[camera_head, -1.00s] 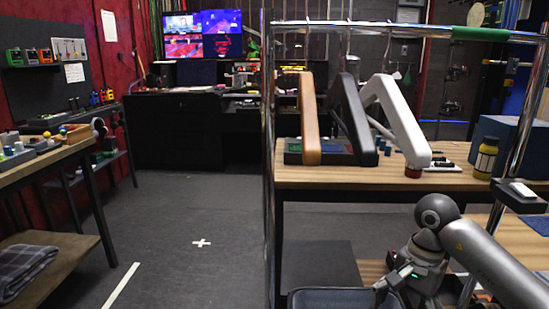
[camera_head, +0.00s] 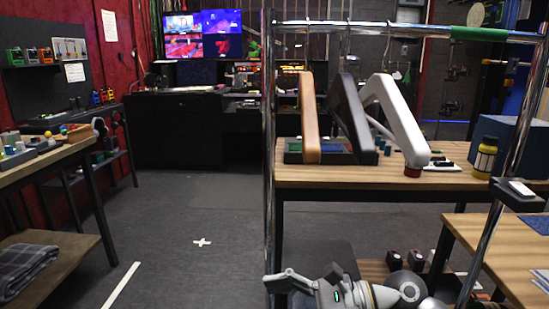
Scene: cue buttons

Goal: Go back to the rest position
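My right gripper (camera_head: 277,281) is low at the bottom of the head view, pointing left, at the end of my grey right arm, which lies along the bottom edge. It overlaps the foot of the chrome rail post in the picture. Its lower side is cut off and I cannot tell how far its fingers are apart. No object shows in it. My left gripper is not in view. Several small dark boxes with pale or reddish tops, possibly buttons (camera_head: 392,257), stand low behind my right arm.
A chrome clothes rail (camera_head: 268,150) stands ahead with orange, black and white arched hangers. A wooden table (camera_head: 340,176) behind it holds a yellow-labelled bottle (camera_head: 485,157). Another wooden table (camera_head: 500,255) is at right. A workbench (camera_head: 60,155) is at left.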

